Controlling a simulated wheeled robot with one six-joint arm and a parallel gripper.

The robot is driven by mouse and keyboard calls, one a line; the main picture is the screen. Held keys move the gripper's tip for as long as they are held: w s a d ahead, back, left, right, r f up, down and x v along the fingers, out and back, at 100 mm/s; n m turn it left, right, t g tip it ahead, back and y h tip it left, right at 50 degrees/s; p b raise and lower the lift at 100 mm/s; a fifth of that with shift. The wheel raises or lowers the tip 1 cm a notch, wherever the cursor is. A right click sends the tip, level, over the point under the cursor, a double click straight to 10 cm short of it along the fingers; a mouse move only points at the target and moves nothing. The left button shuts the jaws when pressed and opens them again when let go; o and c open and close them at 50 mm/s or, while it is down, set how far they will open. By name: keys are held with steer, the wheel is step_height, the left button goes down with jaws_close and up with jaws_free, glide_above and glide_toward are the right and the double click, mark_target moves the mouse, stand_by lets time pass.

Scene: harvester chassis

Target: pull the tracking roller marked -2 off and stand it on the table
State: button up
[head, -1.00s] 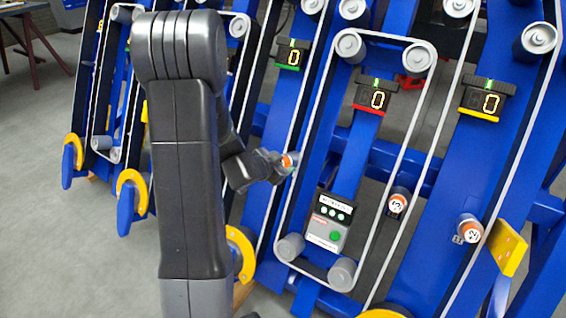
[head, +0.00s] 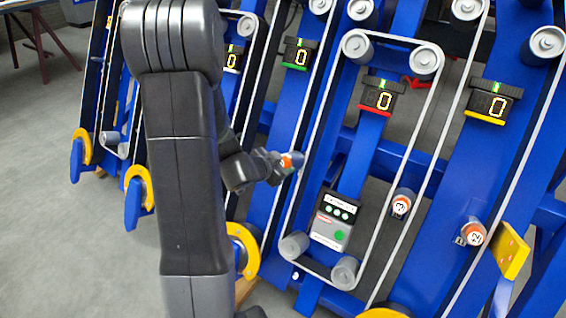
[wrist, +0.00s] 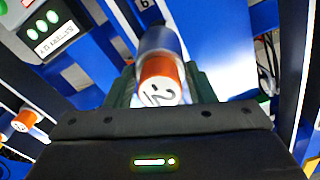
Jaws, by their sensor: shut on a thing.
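A grey roller with an orange band and a white end cap (wrist: 160,88) sits between my gripper's fingers in the wrist view. The cap reads 2, with a small mark beside it that looks like a minus. My gripper (wrist: 160,95) is shut on it. In the head view my gripper (head: 277,166) is at the small orange-banded roller (head: 291,160) beside a blue frame post. Whether the roller's far end is still on its pin is hidden. A table with dark red legs (head: 37,38) stands far back at the upper left, only partly in view.
Other orange-banded rollers are on the frames: one marked 3 (head: 401,205) and one marked 2 (head: 472,233). A grey control box (head: 333,220) with green buttons hangs right of my gripper. Belts and pulleys (head: 357,46) surround it. Grey floor (head: 60,250) is open at left.

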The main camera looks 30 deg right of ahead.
steer(key=shift+p+v, duration=0.45)
steer(key=shift+v, duration=0.7)
steer(key=shift+r, duration=0.1)
steer(key=w+a+f+n+t+y, duration=0.15)
steer(key=w+a+n+y, duration=0.25)
steer(key=a, duration=0.7)
steer(key=w+a+f+n+t+y, duration=0.1)
steer(key=w+a+n+t+y, duration=0.25)
steer(key=a, duration=0.75)
steer(key=w+a+f+n+t+y, duration=0.1)
steer(key=w+a+n+t+y, duration=0.3)
steer(key=a, duration=0.6)
step_height(320, 180, up, 18)
steer(key=w+a+g+p, duration=0.1)
steer(key=g+p, duration=0.1)
steer(key=p, duration=2)
steer(key=shift+w+n+h+p, duration=0.25)
steer(key=shift+n+h+p, duration=0.1)
steer(key=shift+n, duration=0.1)
